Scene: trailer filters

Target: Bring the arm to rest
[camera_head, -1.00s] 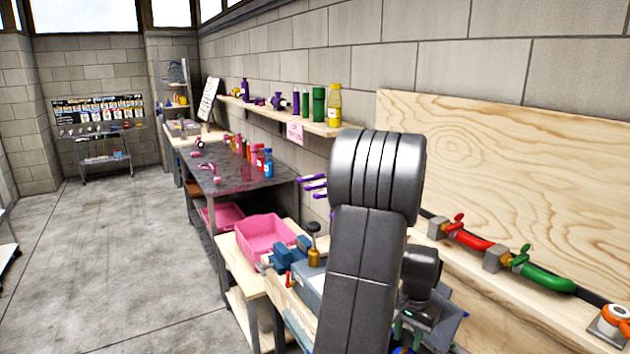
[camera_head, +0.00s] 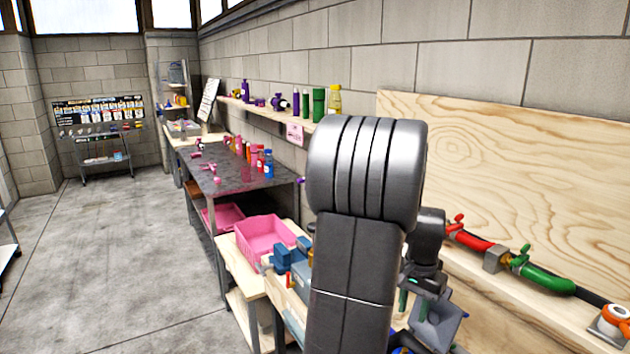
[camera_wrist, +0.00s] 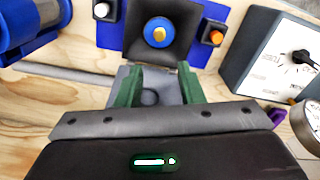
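My arm rises in front of the bench in the head view, its large dark grey joint and upper link covering the middle of the picture. My gripper (camera_wrist: 158,76) shows in the wrist view with its two green fingers apart and nothing visible held between them. In the head view it is small and partly hidden behind my arm link. Beyond the fingertips in the wrist view is a blue and black fixture (camera_wrist: 160,32) with a yellow and blue round part in its middle. I cannot tell the exact gap to it.
A gauge box (camera_wrist: 272,52) stands right of the gripper in the wrist view, a blue cylinder (camera_wrist: 28,30) left. A pink bin (camera_head: 262,236) is on the bench. Open floor (camera_head: 120,260) lies left.

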